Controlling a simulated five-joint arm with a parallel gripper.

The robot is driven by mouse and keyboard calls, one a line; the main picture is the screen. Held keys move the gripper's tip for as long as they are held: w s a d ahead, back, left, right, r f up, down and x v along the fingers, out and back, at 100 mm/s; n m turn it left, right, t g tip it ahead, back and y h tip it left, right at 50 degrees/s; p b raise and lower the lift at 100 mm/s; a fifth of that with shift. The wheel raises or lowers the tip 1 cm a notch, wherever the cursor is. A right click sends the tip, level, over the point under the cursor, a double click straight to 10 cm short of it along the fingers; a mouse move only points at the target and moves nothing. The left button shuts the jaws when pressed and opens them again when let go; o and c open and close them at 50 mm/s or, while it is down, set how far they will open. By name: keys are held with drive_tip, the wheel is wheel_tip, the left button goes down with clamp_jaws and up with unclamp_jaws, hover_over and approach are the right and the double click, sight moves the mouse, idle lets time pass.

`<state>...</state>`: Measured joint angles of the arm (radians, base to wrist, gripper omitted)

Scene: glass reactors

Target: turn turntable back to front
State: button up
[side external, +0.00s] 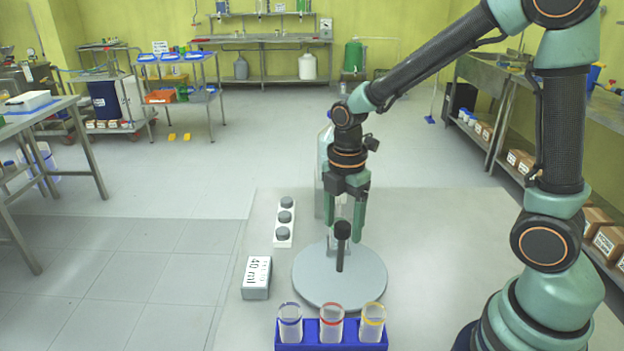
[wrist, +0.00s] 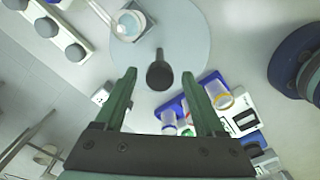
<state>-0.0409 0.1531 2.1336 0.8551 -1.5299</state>
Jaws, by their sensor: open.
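The turntable (side external: 367,283) is a flat grey disc on the bench, also in the wrist view (wrist: 190,42). An upright black knob handle (side external: 341,258) stands on it. In the wrist view the knob (wrist: 159,75) appears between my fingertips, with a gap on each side. My gripper (side external: 344,232) is open, pointing down, with its green fingers around the knob's top; contact is not visible. It also shows in the wrist view (wrist: 159,74). A tall clear glass vessel (side external: 323,165) stands behind my gripper, partly hidden; a glass vessel (wrist: 131,24) shows at the disc's edge from above.
A blue rack (side external: 330,335) with three tubes, ringed blue, red and yellow, stands close in front of the disc. A grey box labelled 40 ml (side external: 257,278) and a white strip with three grey knobs (side external: 284,222) are on the left. The bench right of the disc is clear.

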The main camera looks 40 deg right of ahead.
clamp_jaws()
drive_tip(key=shift+r, duration=0.1)
idle(1.2)
